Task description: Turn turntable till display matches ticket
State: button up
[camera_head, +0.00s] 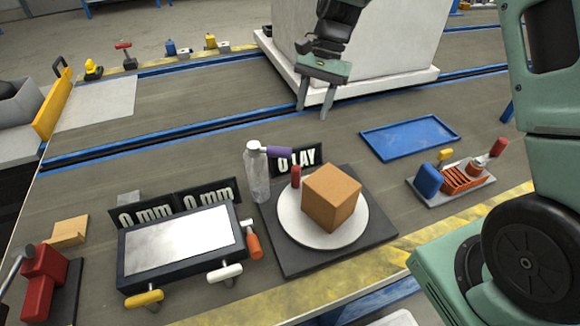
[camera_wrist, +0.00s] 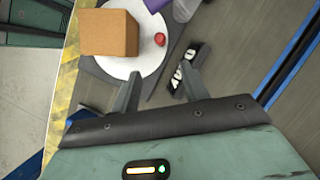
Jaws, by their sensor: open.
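The turntable (camera_head: 286,228) is a white round plate on a dark square base (camera_head: 380,232). A brown box (camera_head: 331,195) sits on it, and a red peg (camera_head: 296,176) stands by the plate's back edge. The box (camera_wrist: 109,33), plate (camera_wrist: 120,66) and peg (camera_wrist: 160,39) also show in the wrist view. A dark display (camera_head: 310,158) behind the plate reads "0 LAY", partly covered by a purple part (camera_head: 279,152) by a clear bottle (camera_head: 257,175). My gripper (camera_head: 315,105) is open and empty, above the table behind the turntable. I cannot make out a ticket.
Two dark displays (camera_head: 143,217) reading "0 mm" stand behind a framed panel (camera_head: 178,244) at left, with yellow and white handles in front. A blue tray (camera_head: 410,137) and a grey tray of small parts (camera_head: 460,181) lie at right. A large white block (camera_head: 390,40) stands behind.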

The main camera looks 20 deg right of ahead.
aim_at(297, 167)
jog(key=b+x, duration=0.3)
jog(key=x, duration=1.4)
jog(key=shift+s+f+b, duration=0.1)
jog(key=shift+b, duration=0.3)
grip_shut()
